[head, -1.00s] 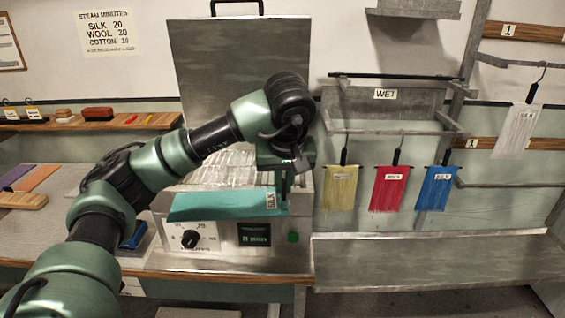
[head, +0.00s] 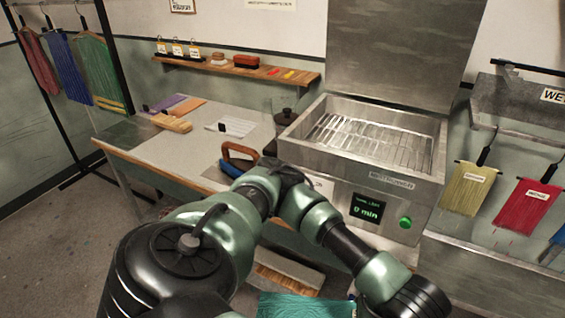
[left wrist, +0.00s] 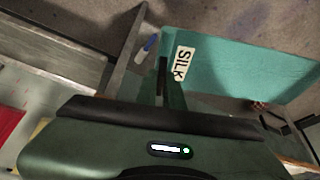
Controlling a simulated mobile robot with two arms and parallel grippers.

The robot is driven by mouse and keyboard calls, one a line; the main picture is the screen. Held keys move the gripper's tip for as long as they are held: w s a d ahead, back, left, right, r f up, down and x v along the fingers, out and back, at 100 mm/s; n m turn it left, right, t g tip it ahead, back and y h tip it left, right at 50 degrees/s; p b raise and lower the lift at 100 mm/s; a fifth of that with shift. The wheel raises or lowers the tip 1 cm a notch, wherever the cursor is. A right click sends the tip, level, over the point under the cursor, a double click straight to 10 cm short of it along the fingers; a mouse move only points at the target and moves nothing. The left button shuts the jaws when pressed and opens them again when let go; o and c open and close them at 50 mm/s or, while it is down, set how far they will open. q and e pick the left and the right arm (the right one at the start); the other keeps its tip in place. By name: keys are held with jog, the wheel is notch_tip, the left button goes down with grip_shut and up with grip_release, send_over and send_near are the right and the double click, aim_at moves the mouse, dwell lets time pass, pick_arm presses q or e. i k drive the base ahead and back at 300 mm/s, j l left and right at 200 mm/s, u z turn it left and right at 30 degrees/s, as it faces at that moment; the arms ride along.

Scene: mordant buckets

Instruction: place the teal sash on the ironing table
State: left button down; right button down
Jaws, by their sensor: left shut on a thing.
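The teal sash (head: 305,306) shows at the bottom edge of the head view, partly cut off. In the left wrist view the sash (left wrist: 240,62) hangs spread out with a white "SILK" label. My left gripper (left wrist: 168,82) is shut on its edge near the label; its fingertips are outside the head view. The ironing table (head: 188,151) has a pale grey top and stands left of the steamer, beyond my left arm. The sash is in front of the steamer and off the table. My right gripper is not in view.
An iron (head: 238,165) sits at the table's right front. A white cloth (head: 230,127), folded purple and orange cloths and a wooden block (head: 172,123) lie farther back. The middle of the tabletop is clear. The open steamer (head: 352,190) stands right of the table, its basin empty.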

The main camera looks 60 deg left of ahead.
aim_at(178, 148)
jog(key=k+j+u, duration=0.1)
jog(key=j, duration=0.4)
jog(key=k+j+u, duration=0.1)
jog(key=j, duration=0.45)
jog(key=k+j+u, duration=0.1)
jog(key=j, duration=0.4)
jog(key=k+j+u, duration=0.1)
jog(key=j, duration=0.45)
